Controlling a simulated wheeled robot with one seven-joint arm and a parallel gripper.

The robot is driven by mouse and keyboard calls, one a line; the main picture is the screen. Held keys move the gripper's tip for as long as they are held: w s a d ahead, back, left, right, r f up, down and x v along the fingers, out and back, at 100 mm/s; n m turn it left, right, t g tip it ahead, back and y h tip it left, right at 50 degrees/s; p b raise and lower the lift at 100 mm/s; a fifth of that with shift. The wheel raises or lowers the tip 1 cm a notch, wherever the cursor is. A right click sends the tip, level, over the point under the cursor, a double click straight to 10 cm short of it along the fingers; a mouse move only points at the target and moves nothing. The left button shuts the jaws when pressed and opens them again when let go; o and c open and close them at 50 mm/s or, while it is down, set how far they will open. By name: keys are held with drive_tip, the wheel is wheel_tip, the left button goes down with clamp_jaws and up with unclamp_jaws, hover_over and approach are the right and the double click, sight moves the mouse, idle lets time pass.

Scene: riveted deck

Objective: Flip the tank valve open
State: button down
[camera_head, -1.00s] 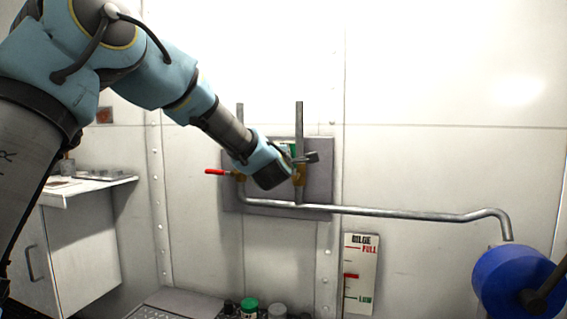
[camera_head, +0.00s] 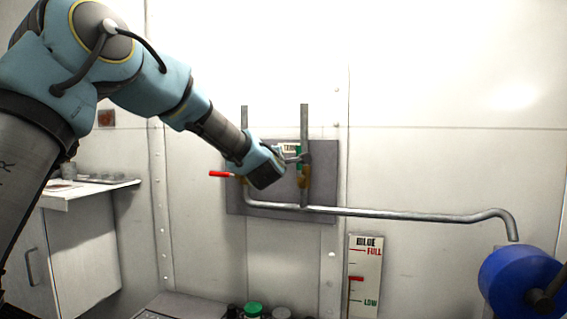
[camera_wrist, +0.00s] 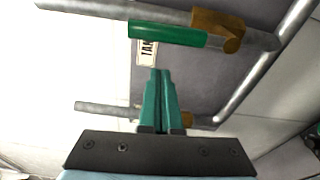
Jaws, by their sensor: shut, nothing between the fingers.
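A green lever (camera_wrist: 168,34) lies along the right-hand upright pipe in the wrist view, beside its brass valve body (camera_wrist: 222,30). A label (camera_wrist: 147,50) beside the lever shows "TAN"; the rest is hidden. In the head view the green lever (camera_head: 299,152) shows as a small upright strip, with the brass body (camera_head: 303,178) below it. My gripper (camera_wrist: 158,72) is shut and empty, in front of the panel between the two pipes. Its tips are a little apart from the green lever in the wrist view. In the head view my wrist hides part of the panel.
A red lever (camera_head: 221,174) sticks out left, across the left pipe. A grey pipe (camera_head: 400,213) runs right toward a blue drum-shaped thing (camera_head: 503,280). A level gauge (camera_head: 364,275) hangs below. A shelf (camera_head: 88,189) is at left.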

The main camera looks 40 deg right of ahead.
drive_tip(key=b+v, duration=0.1)
drive_tip(key=v, duration=0.9)
drive_tip(key=shift+w+f, duration=0.1)
drive_tip(key=shift+w, duration=0.05)
